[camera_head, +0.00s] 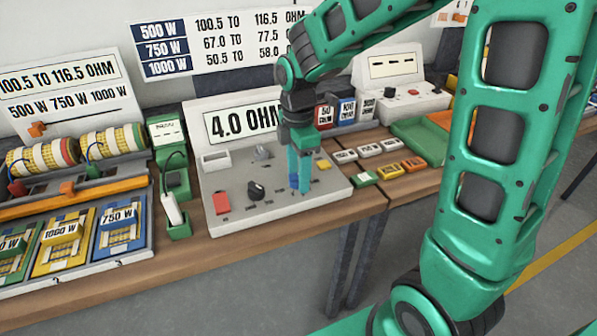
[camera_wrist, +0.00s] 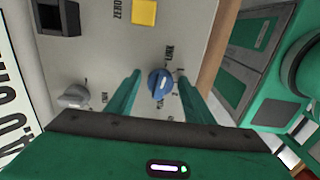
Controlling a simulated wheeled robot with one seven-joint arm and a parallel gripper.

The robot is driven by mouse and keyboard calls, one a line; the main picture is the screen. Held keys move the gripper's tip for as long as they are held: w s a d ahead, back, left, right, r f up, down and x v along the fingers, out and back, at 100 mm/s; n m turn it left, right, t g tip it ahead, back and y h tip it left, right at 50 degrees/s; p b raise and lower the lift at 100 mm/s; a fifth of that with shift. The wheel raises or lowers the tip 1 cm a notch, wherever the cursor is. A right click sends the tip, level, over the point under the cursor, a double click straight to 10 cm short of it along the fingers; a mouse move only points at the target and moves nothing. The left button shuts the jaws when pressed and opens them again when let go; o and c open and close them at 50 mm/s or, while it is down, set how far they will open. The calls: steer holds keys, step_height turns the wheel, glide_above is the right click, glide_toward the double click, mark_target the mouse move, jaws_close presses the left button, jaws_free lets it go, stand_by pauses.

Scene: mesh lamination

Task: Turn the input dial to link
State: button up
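A blue dial (camera_wrist: 160,84) with a pale pointer mark sits on the grey meter panel (camera_head: 285,202). The printed word LINK (camera_wrist: 170,50) is beside it in the wrist view. I cannot tell exactly which mark the pointer meets. My gripper (camera_wrist: 160,74) is open, with one green finger on each side of the blue dial and a visible gap to both sides. In the head view my gripper (camera_head: 299,190) points down at the panel's right part and the fingers partly hide the blue dial (camera_head: 297,187). Whether the fingertips touch the panel is unclear.
The panel also carries a yellow button (camera_head: 323,164), a grey knob (camera_head: 263,152), a black knob (camera_head: 256,190) and a red switch (camera_head: 221,202). Its display (camera_head: 243,120) reads 4.0 OHM. A green probe holder (camera_head: 178,222) stands to the left. Small labelled blocks (camera_head: 368,150) lie to the right.

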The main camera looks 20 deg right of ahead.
mark_target(297, 173)
steer(key=shift+a, duration=0.15)
steer(key=shift+r, duration=0.15)
steer(key=shift+r, duration=0.25)
step_height(297, 173, up, 10)
stand_by(0.6)
steer(key=s+d+f+m, duration=0.2)
steer(key=s+d+m, duration=0.7)
steer(key=s+m, duration=0.3)
steer(key=s+d+f+m, duration=0.3)
steer(key=s+d+m, duration=0.6)
steer(key=s+m, duration=0.3)
steer(key=shift+d+f, duration=0.15)
steer(key=shift+f, duration=0.15)
